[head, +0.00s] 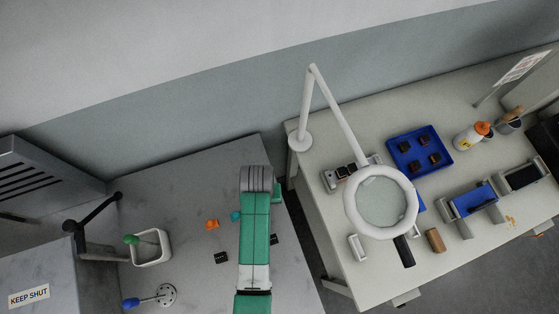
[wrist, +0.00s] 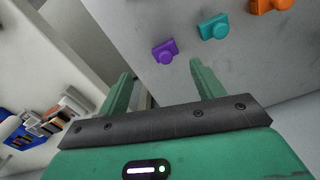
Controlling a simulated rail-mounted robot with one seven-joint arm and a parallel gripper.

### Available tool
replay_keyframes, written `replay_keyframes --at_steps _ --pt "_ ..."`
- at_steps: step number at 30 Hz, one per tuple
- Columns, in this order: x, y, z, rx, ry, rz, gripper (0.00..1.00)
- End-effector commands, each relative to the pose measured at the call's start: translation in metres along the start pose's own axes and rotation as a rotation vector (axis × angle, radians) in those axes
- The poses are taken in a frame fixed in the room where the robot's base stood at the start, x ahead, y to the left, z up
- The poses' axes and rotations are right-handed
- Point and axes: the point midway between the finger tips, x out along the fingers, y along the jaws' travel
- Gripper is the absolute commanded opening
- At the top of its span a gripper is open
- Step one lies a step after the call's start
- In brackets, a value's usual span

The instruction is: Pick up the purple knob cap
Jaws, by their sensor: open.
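The purple knob cap (wrist: 164,51) lies on the grey worktop in the wrist view, just beyond my fingertips and near the middle of the gap between them. My gripper (wrist: 160,72) is open with nothing between its green fingers. The cap is apart from both fingers. In the head view I cannot make out the purple cap; my green arm covers part of that worktop.
A teal cap (wrist: 214,27) and an orange cap (wrist: 268,5) lie right of the purple one. They show in the head view, with a dark block (head: 221,258) nearby. A white holder (head: 151,249) stands left. A magnifier lamp (head: 352,202) stands on the right bench.

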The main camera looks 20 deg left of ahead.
Motion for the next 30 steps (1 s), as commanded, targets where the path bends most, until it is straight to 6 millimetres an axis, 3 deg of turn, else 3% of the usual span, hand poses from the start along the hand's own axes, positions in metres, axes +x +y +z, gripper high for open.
replay_keyframes --at_steps 11,18,27,30 --pt "0.029 0.0 -0.002 0.0 0.004 0.0 0.67" --pt "0.07 -0.003 -0.005 0.0 0.003 0.0 0.67" --pt "0.076 -0.003 -0.006 0.0 0.006 0.0 0.67" --pt "0.076 -0.003 -0.006 0.0 0.006 0.0 0.47"
